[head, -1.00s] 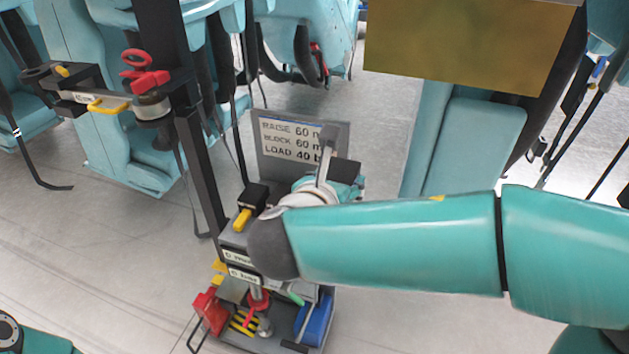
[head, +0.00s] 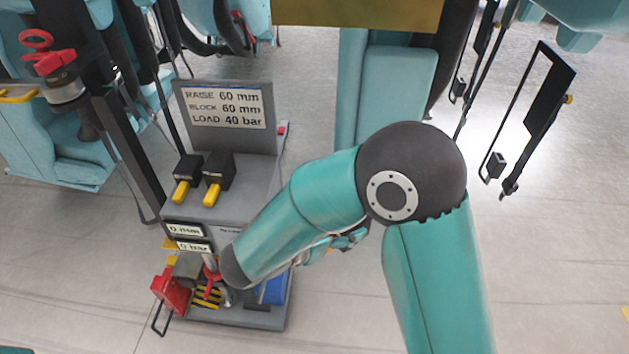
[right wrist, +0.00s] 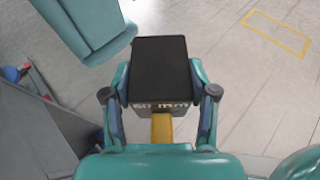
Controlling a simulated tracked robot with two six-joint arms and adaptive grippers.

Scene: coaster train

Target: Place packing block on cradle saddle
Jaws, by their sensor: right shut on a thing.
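A packing block (right wrist: 160,65) with a black top, a grey face lettered "60 mm" and a yellow handle is in my right gripper (right wrist: 159,88). The fingers are shut on its two sides in the right wrist view. In the head view my right forearm hides most of that gripper and the block. Two other black blocks (head: 187,168) (head: 219,170) with yellow handles stand on the grey cart (head: 262,183). I cannot make out the cradle saddle for certain in either view. My left gripper is not in view.
A sign (head: 224,106) on the cart reads raise 60 mm, block 60 mm, load 40 bar. A red can (head: 172,292) and a blue item (head: 271,291) are low on the cart. A dark post (head: 127,150) stands left. Floor right of my arm is clear.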

